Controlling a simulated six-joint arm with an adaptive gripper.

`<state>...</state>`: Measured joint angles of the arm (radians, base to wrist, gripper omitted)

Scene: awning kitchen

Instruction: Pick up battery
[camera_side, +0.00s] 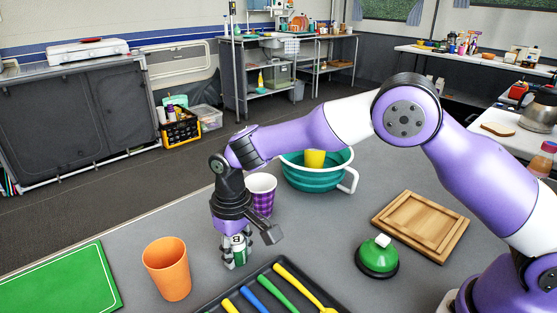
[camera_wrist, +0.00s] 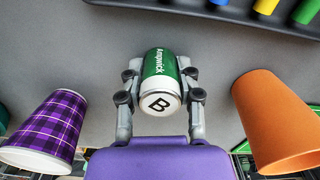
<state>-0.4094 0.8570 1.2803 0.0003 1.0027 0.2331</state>
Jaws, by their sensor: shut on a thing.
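The battery (camera_wrist: 160,78) is a green and white cylinder with "Ampwick" on its side and a black "B" on its white part. It also shows in the side view (camera_side: 238,245), low down between my fingers. My gripper (camera_wrist: 160,90) is shut on it, with a grey finger on each side. In the side view my gripper (camera_side: 236,252) points down at the grey counter, between the orange cup and the purple plaid cup. I cannot tell whether the battery touches the counter.
An orange cup (camera_side: 167,270) and a purple plaid cup (camera_side: 261,195) stand close on either side. A black tray (camera_side: 262,273) with coloured utensils lies in front. A teal colander (camera_side: 315,178), a wooden board (camera_side: 420,225), a green bell (camera_side: 378,258) and a green mat (camera_side: 65,280) lie around.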

